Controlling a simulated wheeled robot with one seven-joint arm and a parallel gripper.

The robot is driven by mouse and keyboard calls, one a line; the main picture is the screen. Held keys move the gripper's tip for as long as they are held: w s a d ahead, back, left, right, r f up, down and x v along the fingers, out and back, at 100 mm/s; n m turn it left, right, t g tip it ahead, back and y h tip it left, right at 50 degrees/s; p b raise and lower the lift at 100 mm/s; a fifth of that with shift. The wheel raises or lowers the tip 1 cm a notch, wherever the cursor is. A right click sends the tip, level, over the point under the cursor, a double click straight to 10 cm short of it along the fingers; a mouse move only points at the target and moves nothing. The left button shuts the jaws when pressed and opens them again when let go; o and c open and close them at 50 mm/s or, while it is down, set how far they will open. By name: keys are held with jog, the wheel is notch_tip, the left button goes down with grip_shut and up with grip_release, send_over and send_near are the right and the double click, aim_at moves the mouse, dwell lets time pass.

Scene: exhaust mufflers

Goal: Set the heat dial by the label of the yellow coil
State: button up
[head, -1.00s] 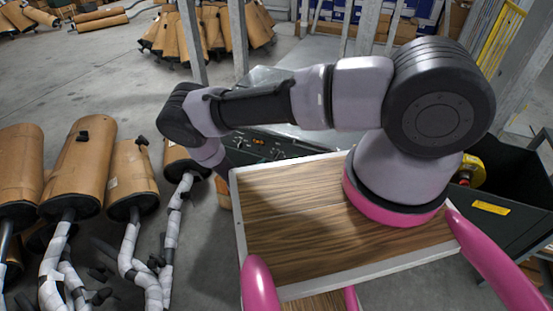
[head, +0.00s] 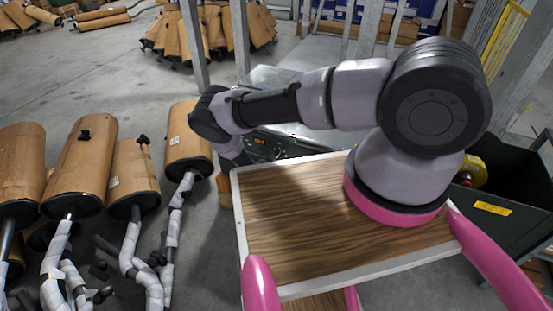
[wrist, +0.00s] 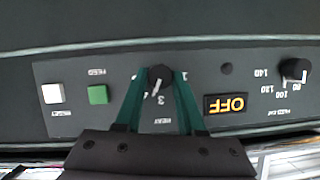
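The heat dial (wrist: 160,76) is a small dark knob on a dark control panel (wrist: 70,122), upside down in the wrist view. The figures 1 and 3 show around it; its exact setting is unclear. My gripper (wrist: 161,74) has a green finger on either side of the knob; I cannot tell whether they touch it. In the head view my arm hides the gripper, and part of the panel (head: 272,150) shows beyond the wooden top. A yellow round thing with red on it (head: 474,172), possibly the yellow coil, is at the right; I can read no label on it.
The panel also has a white button (wrist: 53,94), a green button (wrist: 97,94), an orange OFF display (wrist: 226,104) and a second dial (wrist: 294,69). A black bin (head: 500,235) stands at right. Several brown mufflers (head: 85,165) stand at left.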

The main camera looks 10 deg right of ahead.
grip_shut()
jog(key=n+g+h, duration=0.1)
jog(key=n, duration=0.2)
jog(key=n+h, duration=0.2)
jog(key=n+g+h, duration=0.1)
jog(key=n+h, duration=0.1)
jog(key=n, duration=0.1)
jog(key=shift+w+a+f+n+g, duration=0.15)
jog(key=shift+w+a+n+g, duration=0.05)
jog(key=shift+a+n+g, duration=0.15)
dwell(0.4)
dwell(0.5)
jog(key=o, duration=0.8)
grip_release()
